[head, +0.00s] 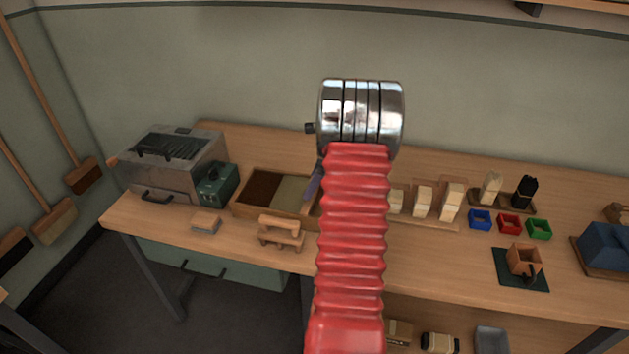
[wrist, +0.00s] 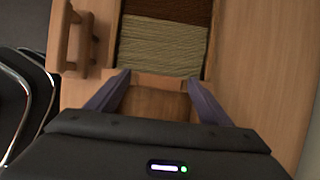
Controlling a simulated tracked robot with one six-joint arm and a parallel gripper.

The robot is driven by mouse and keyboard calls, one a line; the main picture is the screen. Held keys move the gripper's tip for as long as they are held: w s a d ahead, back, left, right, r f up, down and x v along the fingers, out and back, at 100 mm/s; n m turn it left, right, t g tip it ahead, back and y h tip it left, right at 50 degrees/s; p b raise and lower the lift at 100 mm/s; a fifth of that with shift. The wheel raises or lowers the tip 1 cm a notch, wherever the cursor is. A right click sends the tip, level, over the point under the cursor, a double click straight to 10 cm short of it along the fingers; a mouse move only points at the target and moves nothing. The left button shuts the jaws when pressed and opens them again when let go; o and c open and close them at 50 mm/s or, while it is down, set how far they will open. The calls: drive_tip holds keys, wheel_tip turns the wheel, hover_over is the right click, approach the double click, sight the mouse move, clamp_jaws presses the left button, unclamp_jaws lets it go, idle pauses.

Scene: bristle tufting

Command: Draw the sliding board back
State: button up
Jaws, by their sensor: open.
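A shallow wooden box (head: 243,211) holds a dark brown bristle bed (head: 262,186) and a pale tan one (head: 290,190). In the wrist view the tan bed (wrist: 162,45) lies ahead of my gripper (wrist: 158,78). A pale wooden strip (wrist: 160,82), which looks like the sliding board, crosses the end of the tan bed between my fingertips. My gripper is open, one purple finger on each side of the strip; I cannot tell whether they touch it. In the head view my red arm hides most of this end, and only one purple finger shows.
A small wooden stand (head: 280,232) is close in front of the box, also in the wrist view (wrist: 80,38). A green device (head: 217,184) and a grey metal case (head: 172,165) stand left. Wooden blocks (head: 422,201) and coloured trays (head: 509,224) are right.

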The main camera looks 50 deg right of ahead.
drive_tip(key=shift+c, duration=0.5)
drive_tip(key=c, duration=1.4)
